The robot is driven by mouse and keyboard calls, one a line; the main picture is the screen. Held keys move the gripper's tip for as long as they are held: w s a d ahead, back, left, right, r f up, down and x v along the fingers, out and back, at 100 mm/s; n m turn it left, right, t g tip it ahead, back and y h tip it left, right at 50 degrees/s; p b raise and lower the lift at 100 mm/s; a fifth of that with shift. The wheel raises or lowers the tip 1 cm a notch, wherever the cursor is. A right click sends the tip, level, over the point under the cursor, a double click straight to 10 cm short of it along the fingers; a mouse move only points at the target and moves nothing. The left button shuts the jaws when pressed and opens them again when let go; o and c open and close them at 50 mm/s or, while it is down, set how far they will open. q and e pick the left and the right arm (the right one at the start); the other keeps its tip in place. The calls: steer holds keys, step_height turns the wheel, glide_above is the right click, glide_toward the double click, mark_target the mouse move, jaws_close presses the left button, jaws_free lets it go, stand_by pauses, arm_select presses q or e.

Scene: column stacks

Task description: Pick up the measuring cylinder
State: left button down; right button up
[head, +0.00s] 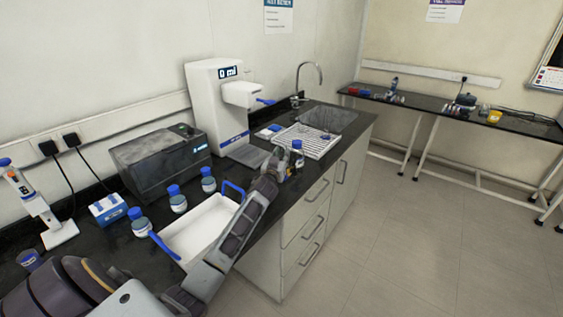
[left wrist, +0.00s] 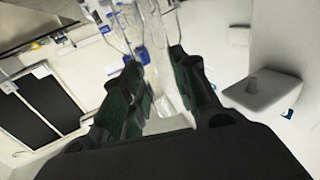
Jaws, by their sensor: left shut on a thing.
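My left arm reaches from the lower left over the bench, and its gripper (head: 276,164) is by the front edge of the white drying rack (head: 318,148). In the left wrist view the left gripper (left wrist: 160,88) has its dark green-black fingers shut on a clear, see-through measuring cylinder (left wrist: 163,66). Other clear glassware and blue parts show close behind it. In the head view the cylinder is hard to make out, largely hidden by the gripper. My right gripper is not in view.
A white tray with blue handles (head: 196,236) lies under my arm. Several blue-capped jars (head: 174,196), a dark grey box device (head: 160,160) and a white dispenser (head: 214,105) stand on the bench. A sink (head: 330,118) with a tap is behind the rack. The floor at right is clear.

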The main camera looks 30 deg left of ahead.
arm_select(q)
step_height(320, 180, up, 10)
stand_by(0.6)
stand_by(0.6)
